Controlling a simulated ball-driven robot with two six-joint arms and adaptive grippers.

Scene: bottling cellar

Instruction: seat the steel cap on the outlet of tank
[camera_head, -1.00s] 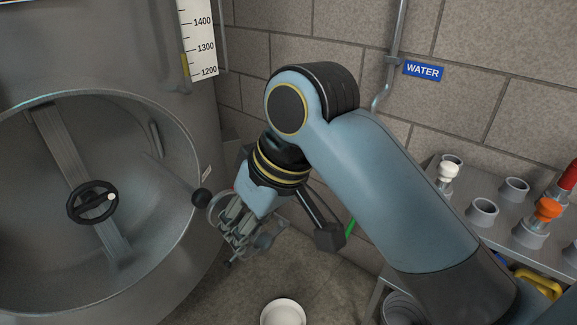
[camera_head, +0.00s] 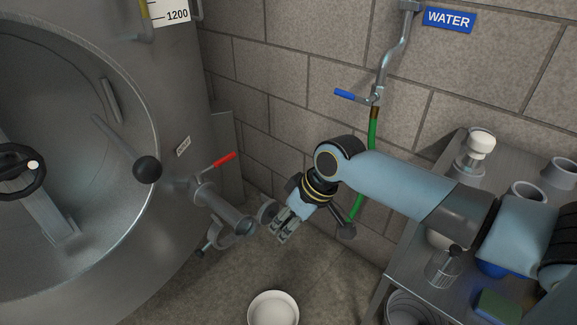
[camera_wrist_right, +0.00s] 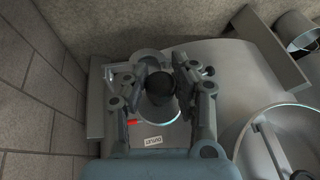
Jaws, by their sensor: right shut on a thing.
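The tank's outlet (camera_head: 237,221) is a short grey pipe with a red-handled valve, pointing down and right from the tank. A clamp (camera_head: 217,239) hangs around or beside its end. My right gripper (camera_head: 281,231) is just right of the outlet, shut on the steel cap (camera_head: 267,212), a grey disc that shows at the fingers' left side. The cap appears apart from the outlet. In the right wrist view the cap is a dark round shape (camera_wrist_right: 160,87) between the fingers (camera_wrist_right: 162,95); the outlet's mouth is hidden there. My left gripper is not in view.
The tank's open round door (camera_head: 150,125) and its ball-ended handle (camera_head: 147,169) lie left of the outlet. A white bowl (camera_head: 273,309) is on the floor below. A green hose (camera_head: 372,130) hangs on the wall behind my arm. A shelf (camera_head: 395,265) with fittings stands at right.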

